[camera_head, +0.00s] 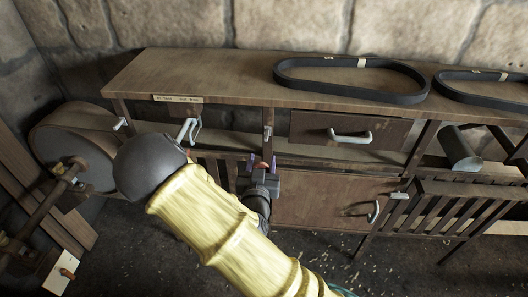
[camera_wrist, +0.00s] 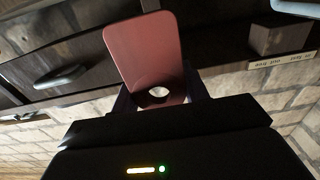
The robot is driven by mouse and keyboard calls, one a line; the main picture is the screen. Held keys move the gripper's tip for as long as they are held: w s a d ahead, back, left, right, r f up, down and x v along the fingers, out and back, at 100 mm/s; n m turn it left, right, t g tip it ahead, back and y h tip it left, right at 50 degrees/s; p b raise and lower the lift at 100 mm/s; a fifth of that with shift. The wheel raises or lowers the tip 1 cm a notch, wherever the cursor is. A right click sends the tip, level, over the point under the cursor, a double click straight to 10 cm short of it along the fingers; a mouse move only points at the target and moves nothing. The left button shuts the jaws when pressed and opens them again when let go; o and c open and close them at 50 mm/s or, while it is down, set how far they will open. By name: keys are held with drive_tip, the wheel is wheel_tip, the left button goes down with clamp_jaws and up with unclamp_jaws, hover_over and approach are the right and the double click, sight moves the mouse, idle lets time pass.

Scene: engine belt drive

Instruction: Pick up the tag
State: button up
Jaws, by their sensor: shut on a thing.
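The tag is a flat reddish-brown plate (camera_wrist: 143,48) with rounded corners and a round hole near my gripper's end. My gripper (camera_wrist: 158,97) is shut on it around the holed end, and the rest of the tag sticks out beyond the fingers. In the head view my gripper (camera_head: 262,163) is in front of the wooden workbench, near the cabinet door's upper left. Only a small orange-red bit of the tag (camera_head: 262,166) shows there between the purple fingertips.
The workbench (camera_head: 225,75) has a drawer (camera_head: 310,128) with a pale handle and a cabinet door (camera_head: 330,203) below. Black belts (camera_head: 350,95) lie on top. A grey cylinder (camera_head: 460,148) sits at right. A large round drum (camera_head: 70,145) stands at left.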

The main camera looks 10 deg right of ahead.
drive_tip(key=shift+s+a+r+p, duration=0.15)
drive_tip(key=shift+s+p, duration=0.25)
drive_tip(key=shift+p, duration=0.5)
drive_tip(key=shift+s+a+r+p, duration=0.15)
drive_tip(key=shift+s+p, duration=0.2)
drive_tip(key=shift+p, duration=0.55)
drive_tip(key=shift+s+a+f+p, duration=0.1)
drive_tip(key=shift+s+f+p, duration=0.15)
drive_tip(key=shift+s+p, duration=0.3)
drive_tip(key=shift+w, duration=0.1)
drive_tip(key=shift+w, duration=0.1)
drive_tip(key=shift+w+d+f+p, duration=0.15)
drive_tip(key=shift+w+d+p, duration=0.05)
drive_tip(key=shift+p, duration=0.15)
drive_tip(key=w+d+f+n+y+p, duration=0.3)
drive_tip(key=d+f+y+p, duration=0.1)
drive_tip(key=f, duration=0.3)
drive_tip(key=shift+w+d+f+n+t+y+p, duration=0.3)
drive_tip(key=shift+w+f+t+y+p, duration=0.15)
drive_tip(key=shift+y, duration=0.35)
drive_tip(key=shift+s, duration=0.1)
